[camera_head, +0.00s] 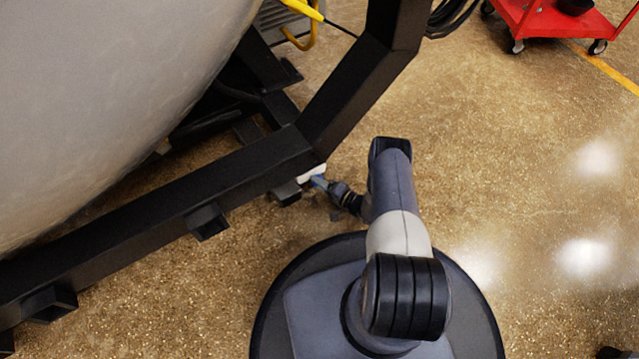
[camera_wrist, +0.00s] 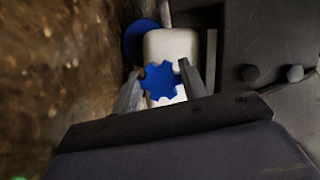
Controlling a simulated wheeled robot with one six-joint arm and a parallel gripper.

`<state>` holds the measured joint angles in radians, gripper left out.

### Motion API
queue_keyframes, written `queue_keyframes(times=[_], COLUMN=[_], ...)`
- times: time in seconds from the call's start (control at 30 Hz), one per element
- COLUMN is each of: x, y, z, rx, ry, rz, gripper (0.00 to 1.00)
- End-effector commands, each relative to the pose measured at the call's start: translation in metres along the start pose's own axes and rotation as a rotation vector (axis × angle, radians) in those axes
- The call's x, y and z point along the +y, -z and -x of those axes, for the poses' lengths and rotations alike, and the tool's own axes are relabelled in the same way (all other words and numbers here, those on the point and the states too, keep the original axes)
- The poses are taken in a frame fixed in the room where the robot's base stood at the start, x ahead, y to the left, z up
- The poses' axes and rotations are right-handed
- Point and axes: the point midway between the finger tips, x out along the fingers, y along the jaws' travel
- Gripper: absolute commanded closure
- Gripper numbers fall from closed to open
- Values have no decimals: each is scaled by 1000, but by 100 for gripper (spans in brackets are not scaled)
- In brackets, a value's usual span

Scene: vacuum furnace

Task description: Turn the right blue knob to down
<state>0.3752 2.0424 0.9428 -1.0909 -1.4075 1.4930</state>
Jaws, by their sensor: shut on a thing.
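A blue knob (camera_wrist: 161,82) with a lobed rim shows in the wrist view, set on a white housing (camera_wrist: 172,46). My gripper (camera_wrist: 161,84) has one finger on each side of this knob and is shut on it. A second blue round part (camera_wrist: 141,40) stands beyond it to the upper left, partly hidden by the white housing. In the head view my gripper (camera_head: 318,182) reaches a small white part (camera_head: 312,173) under the black frame. The knobs cannot be made out there. Which blue knob is the right one cannot be told for certain.
A black frame beam (camera_head: 160,220) runs close above my gripper, below a large grey vessel (camera_head: 110,90). A dark panel with round bolts (camera_wrist: 270,50) lies right of the knob. A red cart (camera_head: 560,20) stands far off.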

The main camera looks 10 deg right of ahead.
Motion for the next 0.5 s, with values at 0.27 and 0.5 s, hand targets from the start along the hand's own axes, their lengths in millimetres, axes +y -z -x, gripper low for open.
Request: queue_keyframes(times=[0.27, 0.5], x=[-1, -2], y=[1, 2], z=[0, 0], rx=[2, 2], ry=[29, 36], rz=[-75, -88], gripper=[82, 82])
